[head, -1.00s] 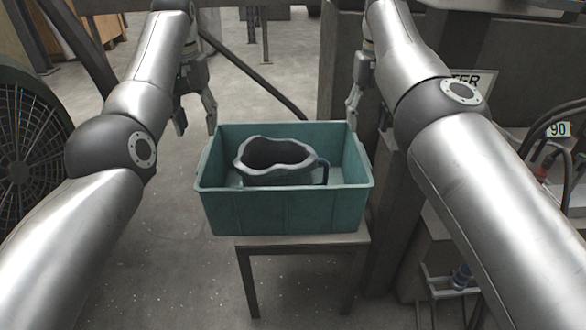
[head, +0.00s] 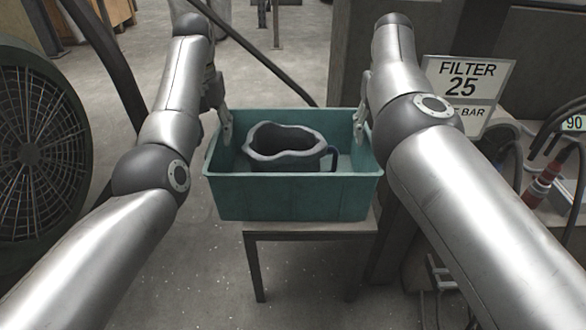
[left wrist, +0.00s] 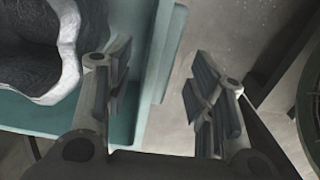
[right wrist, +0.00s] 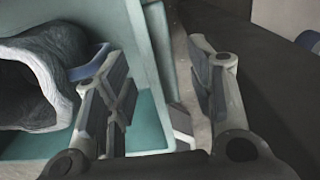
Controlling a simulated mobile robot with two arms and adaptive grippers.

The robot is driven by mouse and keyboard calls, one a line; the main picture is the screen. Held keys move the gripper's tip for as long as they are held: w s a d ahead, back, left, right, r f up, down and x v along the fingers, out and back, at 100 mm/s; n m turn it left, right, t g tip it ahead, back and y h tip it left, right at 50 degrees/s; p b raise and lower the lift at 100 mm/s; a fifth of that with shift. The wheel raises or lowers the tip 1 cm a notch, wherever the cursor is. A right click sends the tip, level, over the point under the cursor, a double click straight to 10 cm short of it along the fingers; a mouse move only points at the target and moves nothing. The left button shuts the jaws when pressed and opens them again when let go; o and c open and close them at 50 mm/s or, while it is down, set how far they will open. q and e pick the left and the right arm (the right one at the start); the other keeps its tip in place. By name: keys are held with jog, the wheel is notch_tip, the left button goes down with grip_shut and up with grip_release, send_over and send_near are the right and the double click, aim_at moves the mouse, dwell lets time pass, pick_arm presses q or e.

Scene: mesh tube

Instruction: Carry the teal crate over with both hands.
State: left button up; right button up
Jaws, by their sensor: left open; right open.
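The teal crate (head: 290,198) sits upright on a small metal-legged stand in the head view. My left gripper (head: 222,118) is open at the crate's left wall. In the left wrist view, the crate's wall (left wrist: 157,60) runs between the spread fingers (left wrist: 157,85), with one finger on the inner side. My right gripper (head: 362,118) is open at the right wall. In the right wrist view, that wall (right wrist: 158,50) likewise lies between the open fingers (right wrist: 163,85). The outer fingers are mostly hidden in the head view.
A dark, wavy-rimmed vessel (head: 286,158) stands inside the crate. A large fan (head: 35,150) is at the left. A filter sign (head: 467,88) and hoses are at the right. Open floor (head: 200,265) lies front left.

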aim_at(214, 142)
pick_arm(q)
jog(key=shift+f, duration=1.75)
pick_arm(e)
jog(key=shift+f, duration=1.75)
pick_arm(q)
jog(key=shift+c, duration=0.2)
pick_arm(e)
jog(key=shift+c, duration=0.2)
pick_arm(q)
grip_shut()
pick_arm(e)
grip_shut()
pick_arm(q)
jog(key=shift+r, duration=0.1)
pick_arm(e)
jog(key=shift+r, duration=0.1)
